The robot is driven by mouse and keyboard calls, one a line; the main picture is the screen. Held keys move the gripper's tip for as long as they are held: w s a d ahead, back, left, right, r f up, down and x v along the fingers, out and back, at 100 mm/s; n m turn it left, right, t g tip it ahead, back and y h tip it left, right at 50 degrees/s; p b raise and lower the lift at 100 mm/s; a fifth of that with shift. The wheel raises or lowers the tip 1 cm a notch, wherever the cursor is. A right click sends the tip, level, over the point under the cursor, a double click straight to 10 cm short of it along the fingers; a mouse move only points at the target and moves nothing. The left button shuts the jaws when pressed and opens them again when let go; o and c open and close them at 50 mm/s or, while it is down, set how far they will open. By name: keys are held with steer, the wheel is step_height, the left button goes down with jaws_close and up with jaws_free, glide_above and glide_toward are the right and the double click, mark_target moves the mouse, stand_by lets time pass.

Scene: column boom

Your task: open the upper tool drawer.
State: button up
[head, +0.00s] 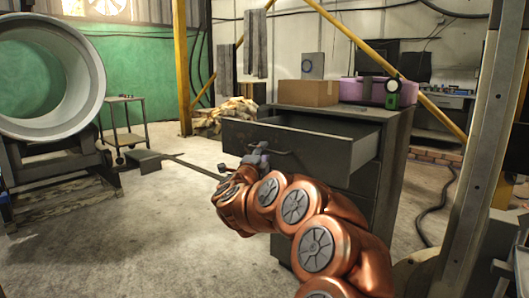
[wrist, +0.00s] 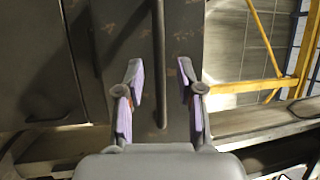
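The dark tool cabinet (head: 393,165) stands right of centre in the head view. Its upper drawer (head: 325,165) is pulled well out, and its hollow inside shows. My gripper (head: 262,155) is at the front of this drawer, near the handle. In the wrist view, the purple-padded fingers of my gripper (wrist: 160,70) are apart. The dark bar handle (wrist: 159,45) runs between them, with a visible gap on both sides. The lower part of the cabinet is partly hidden behind my copper-coloured arm.
A cardboard box (head: 308,93), a pink case (head: 364,91) and a green-and-black tool (head: 393,93) are on the cabinet top. A metal post (head: 475,170) stands at the right. A small cart (head: 124,130) is at the left. Floor left of the drawer is open.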

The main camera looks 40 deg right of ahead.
steer(key=v, duration=0.9)
steer(key=shift+a+f, duration=0.15)
steer(key=shift+a, duration=0.2)
steer(key=shift+s, duration=0.15)
